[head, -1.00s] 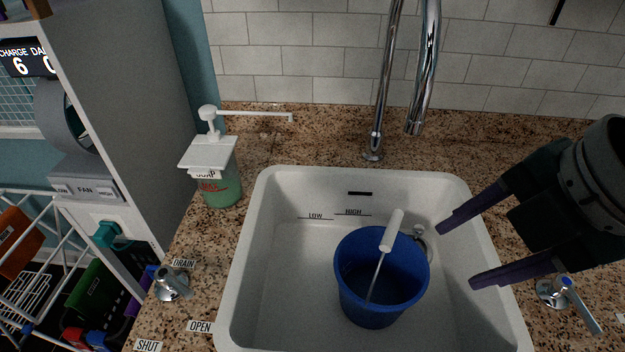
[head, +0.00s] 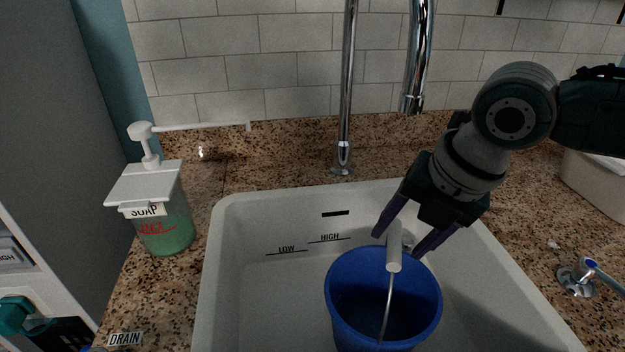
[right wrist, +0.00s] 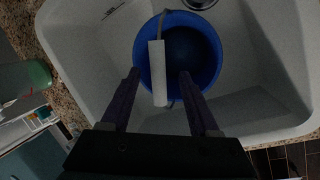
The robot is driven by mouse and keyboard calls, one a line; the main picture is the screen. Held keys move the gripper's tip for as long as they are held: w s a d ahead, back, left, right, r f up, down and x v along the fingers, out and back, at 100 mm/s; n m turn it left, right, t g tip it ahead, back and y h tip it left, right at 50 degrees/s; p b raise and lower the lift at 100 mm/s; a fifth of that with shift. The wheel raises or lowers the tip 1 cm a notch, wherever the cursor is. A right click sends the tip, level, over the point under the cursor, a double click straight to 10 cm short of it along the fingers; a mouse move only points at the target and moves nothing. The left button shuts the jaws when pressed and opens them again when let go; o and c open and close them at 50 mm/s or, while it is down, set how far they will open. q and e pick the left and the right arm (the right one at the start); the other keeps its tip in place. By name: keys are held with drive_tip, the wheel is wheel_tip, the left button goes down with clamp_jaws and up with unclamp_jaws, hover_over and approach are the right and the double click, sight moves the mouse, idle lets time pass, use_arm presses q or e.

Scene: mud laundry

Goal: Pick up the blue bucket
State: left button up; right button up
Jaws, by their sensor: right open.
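The blue bucket (head: 350,325) stands upright in the white sink (head: 240,285). Its wire handle is raised, with a white grip (head: 394,250) above the far part of the rim. My right gripper (head: 404,243) is open above the bucket's far side, with one finger on each side of the white grip in the head view. In the right wrist view, the open fingers (right wrist: 159,75) point at the bucket (right wrist: 206,62), and the white grip (right wrist: 157,75) lies between them, nearer the left finger. I cannot tell whether either finger touches it. My left gripper is not in view.
A chrome faucet (head: 346,90) rises behind the sink, its spout above and behind my right gripper. A soap dispenser (head: 160,215) stands on the granite counter at left. A tap lever (head: 585,275) is at right. A pale bin (head: 598,185) sits at far right.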

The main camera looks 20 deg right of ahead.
drive_tip(key=shift+x, duration=1.4)
drive_tip(key=shift+c, duration=0.4)
clamp_jaws()
